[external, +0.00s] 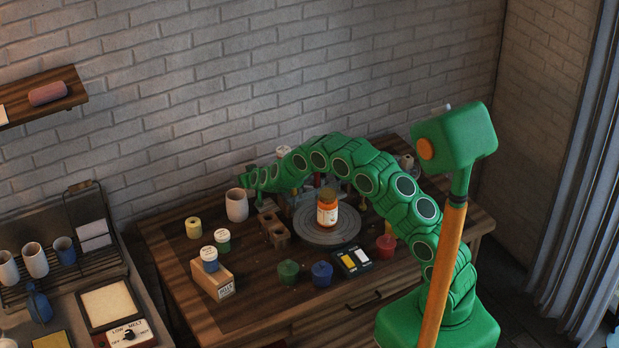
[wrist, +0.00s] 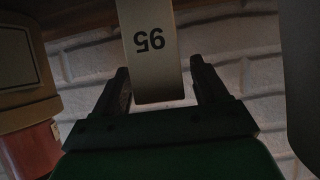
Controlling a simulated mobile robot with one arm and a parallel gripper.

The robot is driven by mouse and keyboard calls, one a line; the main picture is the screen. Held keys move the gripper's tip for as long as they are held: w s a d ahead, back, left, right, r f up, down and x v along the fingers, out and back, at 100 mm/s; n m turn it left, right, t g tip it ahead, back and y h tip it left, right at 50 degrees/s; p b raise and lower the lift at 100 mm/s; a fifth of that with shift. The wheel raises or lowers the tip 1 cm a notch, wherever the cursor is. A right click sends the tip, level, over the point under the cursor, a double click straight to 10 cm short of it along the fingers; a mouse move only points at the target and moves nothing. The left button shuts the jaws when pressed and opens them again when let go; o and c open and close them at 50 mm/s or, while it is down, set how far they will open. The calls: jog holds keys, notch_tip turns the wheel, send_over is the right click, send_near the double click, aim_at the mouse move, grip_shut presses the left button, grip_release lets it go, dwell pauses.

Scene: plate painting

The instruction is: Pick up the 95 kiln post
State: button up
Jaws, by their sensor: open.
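The 95 kiln post (wrist: 152,62) is a pale, flat-faced block in the wrist view, with a dark "95" that reads upside down. Its near end lies between the two dark fingers of my gripper (wrist: 162,88). The fingers are open, with a visible gap on each side of the post, wider on the right. The post's other end runs out of the top of the picture. In the external view my green arm reaches over the table to its back left, and my gripper is small there near the wall. I cannot make out the post in that view.
In the external view a pale cup (external: 237,205), brown bricks (external: 274,230) and a turntable (external: 345,232) with a jar are nearby.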

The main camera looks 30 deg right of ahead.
jog(key=shift+w+f, duration=0.1)
jog(key=shift+w, duration=0.2)
jog(key=shift+c, duration=0.2)
jog(key=c, duration=1.2)
jog(key=shift+c, duration=0.2)
